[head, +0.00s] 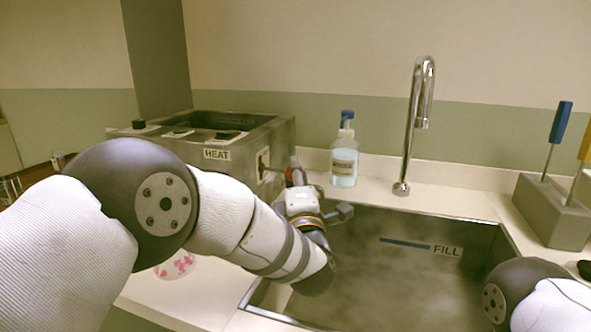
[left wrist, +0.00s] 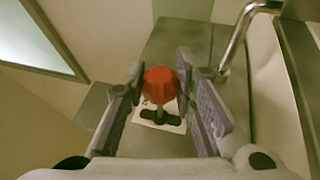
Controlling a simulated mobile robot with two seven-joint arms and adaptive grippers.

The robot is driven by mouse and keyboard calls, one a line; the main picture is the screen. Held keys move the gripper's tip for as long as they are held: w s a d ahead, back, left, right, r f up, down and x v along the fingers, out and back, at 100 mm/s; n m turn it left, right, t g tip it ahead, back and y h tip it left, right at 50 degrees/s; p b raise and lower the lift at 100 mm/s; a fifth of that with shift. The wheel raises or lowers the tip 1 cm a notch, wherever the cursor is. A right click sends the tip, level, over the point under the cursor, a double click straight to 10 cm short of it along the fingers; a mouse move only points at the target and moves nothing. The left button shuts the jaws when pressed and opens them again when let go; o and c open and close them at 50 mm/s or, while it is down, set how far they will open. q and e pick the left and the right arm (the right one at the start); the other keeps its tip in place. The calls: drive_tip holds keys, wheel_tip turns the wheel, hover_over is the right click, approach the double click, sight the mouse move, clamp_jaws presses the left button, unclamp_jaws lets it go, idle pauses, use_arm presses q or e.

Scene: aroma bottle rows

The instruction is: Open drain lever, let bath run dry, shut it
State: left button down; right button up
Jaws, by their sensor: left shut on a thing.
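The drain lever has a red knob (left wrist: 160,84) on a stem, with a black base on a white plate (left wrist: 163,120). In the head view the plate (head: 263,164) shows on the right side of the metal bath (head: 237,172) marked HEAT. My left gripper (head: 294,176) is at that side, above the sink's left end. In the left wrist view its two fingers flank the red knob, and it is shut on it. The bath's inside and its liquid level are hidden from this angle. Of my right arm only a part shows at the lower right; its gripper is out of view.
A sink (head: 400,265) with a blue FILL line lies right of the bath. A tall faucet (head: 420,110) and a blue-capped bottle (head: 344,160) stand behind it. A grey block (head: 550,210) with screwdriver-like tools stands at right. A dish with pink bits (head: 175,266) is at the left.

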use_arm(q)
drive_tip(key=shift+f+m, duration=0.2)
drive_tip(key=shift+m, duration=0.2)
drive_tip(key=c, duration=1.3)
unclamp_jaws()
drive_tip(key=v, duration=0.7)
drive_tip(key=shift+s+f, duration=0.15)
drive_tip(key=shift+f, duration=0.1)
